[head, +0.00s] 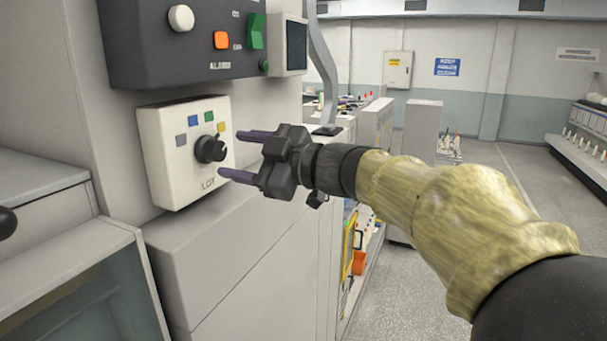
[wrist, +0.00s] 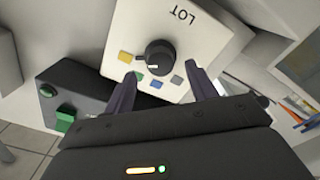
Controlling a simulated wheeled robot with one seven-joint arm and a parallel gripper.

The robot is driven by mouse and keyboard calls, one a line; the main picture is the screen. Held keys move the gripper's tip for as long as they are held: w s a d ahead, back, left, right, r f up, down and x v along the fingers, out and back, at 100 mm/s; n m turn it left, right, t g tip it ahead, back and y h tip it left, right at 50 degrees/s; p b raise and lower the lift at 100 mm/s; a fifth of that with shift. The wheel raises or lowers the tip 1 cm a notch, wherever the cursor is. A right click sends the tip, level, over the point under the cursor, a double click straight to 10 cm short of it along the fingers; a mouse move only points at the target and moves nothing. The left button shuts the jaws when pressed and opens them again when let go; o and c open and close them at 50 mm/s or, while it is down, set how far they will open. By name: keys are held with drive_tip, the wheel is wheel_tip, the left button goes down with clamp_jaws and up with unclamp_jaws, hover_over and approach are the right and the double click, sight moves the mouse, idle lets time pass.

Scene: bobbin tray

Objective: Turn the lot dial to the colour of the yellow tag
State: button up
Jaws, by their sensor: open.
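The lot dial is a black round knob (head: 211,149) on a white box (head: 162,168) marked LOT, fixed to the machine front. Grey, blue, green and yellow patches arc around the knob; the yellow patch (head: 221,127) is at the arc's right end. In the wrist view the knob (wrist: 160,57) carries a pale mark on the side facing the patches, seemingly towards blue, and the yellow patch (wrist: 126,57) is left of it. My gripper (head: 235,154) is open and empty, its two fingers in front of the knob, apparently not touching it. I cannot make out a separate yellow tag.
A dark control panel (head: 150,55) with buttons and a small screen (head: 296,45) is above the box. A grey curved post (head: 323,70) stands behind my gripper. A grey ledge (head: 35,180) is at the left. Open floor (head: 500,215) lies to the right.

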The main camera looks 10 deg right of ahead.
drive_tip(key=b+v, duration=0.4)
drive_tip(key=v, duration=0.8)
drive_tip(key=shift+s+d+b, duration=0.2)
drive_tip(key=shift+b, duration=0.15)
drive_tip(key=shift+f, duration=0.1)
